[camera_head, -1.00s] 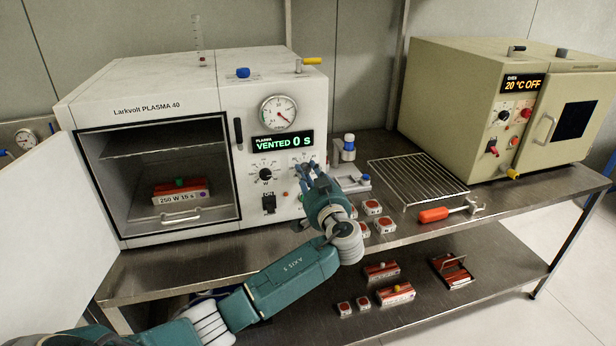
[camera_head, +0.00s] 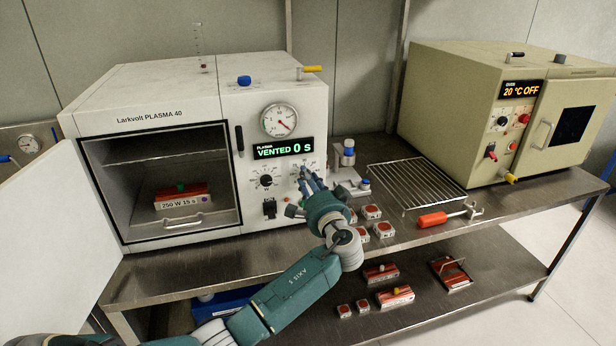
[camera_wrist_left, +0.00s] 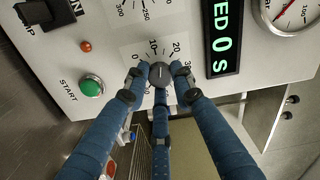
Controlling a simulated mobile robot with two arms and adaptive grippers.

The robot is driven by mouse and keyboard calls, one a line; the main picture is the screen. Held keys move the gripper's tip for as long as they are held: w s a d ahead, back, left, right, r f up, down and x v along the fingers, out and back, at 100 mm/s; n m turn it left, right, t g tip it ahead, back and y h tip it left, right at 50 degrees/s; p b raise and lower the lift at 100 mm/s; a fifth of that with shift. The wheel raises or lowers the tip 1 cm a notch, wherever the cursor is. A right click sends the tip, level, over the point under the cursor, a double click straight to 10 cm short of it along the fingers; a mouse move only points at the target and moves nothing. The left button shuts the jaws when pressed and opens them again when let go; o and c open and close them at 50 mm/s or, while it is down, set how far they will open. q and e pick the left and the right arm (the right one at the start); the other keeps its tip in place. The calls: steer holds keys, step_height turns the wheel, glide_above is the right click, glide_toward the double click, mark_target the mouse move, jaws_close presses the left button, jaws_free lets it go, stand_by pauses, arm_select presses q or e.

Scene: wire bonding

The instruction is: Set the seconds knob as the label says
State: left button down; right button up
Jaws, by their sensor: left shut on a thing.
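The plasma machine (camera_head: 233,165) shows VENTED 0 s on its display (camera_head: 284,148). The label (camera_head: 181,203) on the red carrier inside the open chamber reads 250 W 15 s. In the left wrist view the dark seconds knob (camera_wrist_left: 160,74) sits on a printed scale with 10, 20 and 30 readable. My left gripper (camera_head: 306,174) is at the machine's front panel; in the left wrist view its blue fingers (camera_wrist_left: 160,80) are closed around the knob. The fingers hide part of the scale, and I cannot read the knob's pointer. My right gripper is out of view.
The watt knob (camera_head: 266,180) sits left of my gripper. The green START button (camera_wrist_left: 91,86) and a black switch (camera_wrist_left: 45,12) are close by. The chamber door (camera_head: 50,225) stands open at left. A wire rack (camera_head: 415,183) and small red-and-white boxes (camera_head: 371,212) lie right.

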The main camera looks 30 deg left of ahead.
arm_select(q)
steer(key=shift+w+r+m, duration=0.1)
steer(key=shift+r+m, duration=0.1)
steer(key=shift+m, duration=0.5)
steer(key=shift+p, duration=0.3)
steer(key=shift+d, duration=0.1)
steer(key=c, duration=1.5)
jaws_free()
steer(key=shift+f, duration=0.15)
steer(key=shift+o, duration=0.2)
steer(key=v, duration=1.2)
